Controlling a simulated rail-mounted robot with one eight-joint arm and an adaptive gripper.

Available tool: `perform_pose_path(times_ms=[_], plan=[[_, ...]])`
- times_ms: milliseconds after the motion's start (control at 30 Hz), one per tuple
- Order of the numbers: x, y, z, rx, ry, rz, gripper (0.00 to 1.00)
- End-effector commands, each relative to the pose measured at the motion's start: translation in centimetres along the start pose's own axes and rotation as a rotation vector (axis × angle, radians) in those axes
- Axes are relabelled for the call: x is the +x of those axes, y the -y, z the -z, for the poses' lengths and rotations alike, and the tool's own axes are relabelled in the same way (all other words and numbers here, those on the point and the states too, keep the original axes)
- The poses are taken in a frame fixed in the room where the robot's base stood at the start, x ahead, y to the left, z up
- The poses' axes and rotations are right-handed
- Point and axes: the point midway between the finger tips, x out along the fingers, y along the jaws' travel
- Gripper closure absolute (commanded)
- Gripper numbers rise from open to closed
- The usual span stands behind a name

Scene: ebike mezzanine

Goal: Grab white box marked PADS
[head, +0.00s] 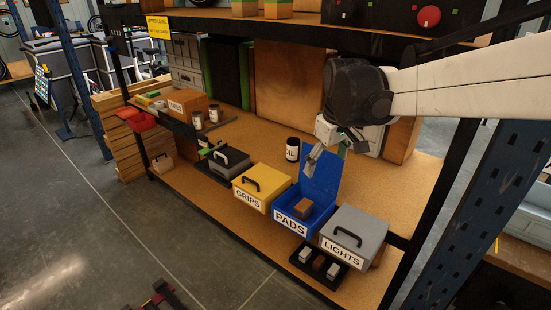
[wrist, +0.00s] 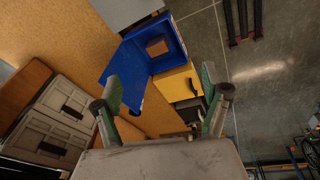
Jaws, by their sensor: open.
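The box marked PADS (head: 291,224) is blue, not white, and stands on the wooden shelf between the GRIPS and LIGHTS boxes. Its blue lid (head: 321,176) is raised open at the back. A small brown block (head: 302,207) lies inside it. In the wrist view, the open blue box (wrist: 171,32) is at the top centre, with its lid (wrist: 125,76) towards my gripper.
A yellow GRIPS box (head: 262,187) stands left of the PADS box and a grey LIGHTS box (head: 353,235) right of it. A black tray (head: 308,268) lies in front. A dark jar (head: 292,149) stands behind. The upper shelf (head: 290,27) and blue post (head: 490,200) bound the space.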

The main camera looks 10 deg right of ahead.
Motion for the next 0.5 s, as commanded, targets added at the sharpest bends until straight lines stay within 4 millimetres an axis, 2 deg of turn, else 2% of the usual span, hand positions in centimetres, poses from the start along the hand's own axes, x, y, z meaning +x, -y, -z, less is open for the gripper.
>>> perform_pose_path(times_ms=[33, 200, 500], plan=[[1.5, -0.5, 1.0, -0.021, 0.015, 0.008, 0.22], [5.6, -1.9, 3.7, -0.097, 0.07, 0.04, 0.22], [13.8, -3.9, 7.5, -0.229, 0.158, 0.103, 0.22]])
